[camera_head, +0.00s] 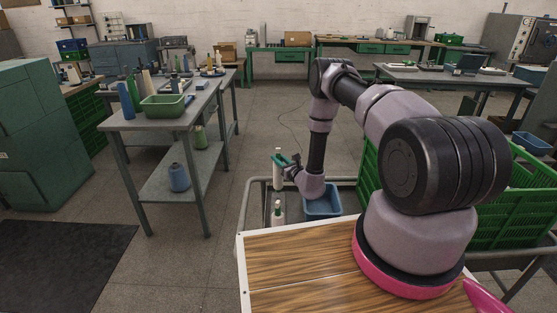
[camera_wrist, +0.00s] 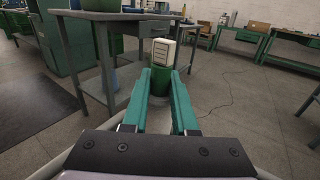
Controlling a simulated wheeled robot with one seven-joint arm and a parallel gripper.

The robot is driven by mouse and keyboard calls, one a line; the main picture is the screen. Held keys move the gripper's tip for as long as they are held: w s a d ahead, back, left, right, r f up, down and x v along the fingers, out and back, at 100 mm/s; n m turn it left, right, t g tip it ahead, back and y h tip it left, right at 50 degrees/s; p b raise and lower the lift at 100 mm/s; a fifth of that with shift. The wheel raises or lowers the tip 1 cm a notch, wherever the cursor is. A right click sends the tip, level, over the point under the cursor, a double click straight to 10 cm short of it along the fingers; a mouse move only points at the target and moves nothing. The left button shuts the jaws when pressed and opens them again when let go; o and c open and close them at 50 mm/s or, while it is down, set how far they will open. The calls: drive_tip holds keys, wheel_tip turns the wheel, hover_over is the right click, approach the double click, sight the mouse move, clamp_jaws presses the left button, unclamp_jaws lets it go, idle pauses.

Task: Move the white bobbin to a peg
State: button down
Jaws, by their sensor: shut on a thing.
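The white bobbin (camera_head: 277,181) stands upright in the green fingers of my gripper (camera_head: 281,160), above the grey metal frame left of the blue bin. White shows above and below the fingers. In the wrist view my gripper (camera_wrist: 160,88) has its two green fingers around an upright piece with a pale, line-marked top (camera_wrist: 162,52) and a green lower part. I cannot tell how much of that is the held bobbin. No bare peg can be made out clearly.
A second white bobbin with a green top (camera_head: 278,213) stands below the held one. A blue bin (camera_head: 323,207) is beside it, with green crates (camera_head: 512,207) further right. A grey workbench (camera_head: 133,122) with bobbins and a green basket (camera_head: 166,106) stands left. Open floor lies between.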

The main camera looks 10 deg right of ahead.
sight(279, 170)
drive_tip(key=shift+f, duration=2.8)
drive_tip(key=c, duration=0.6)
unclamp_jaws()
drive_tip(key=shift+s, duration=0.1)
drive_tip(key=v, duration=1)
drive_tip(key=shift+s+d, duration=0.15)
drive_tip(key=shift+s, duration=0.15)
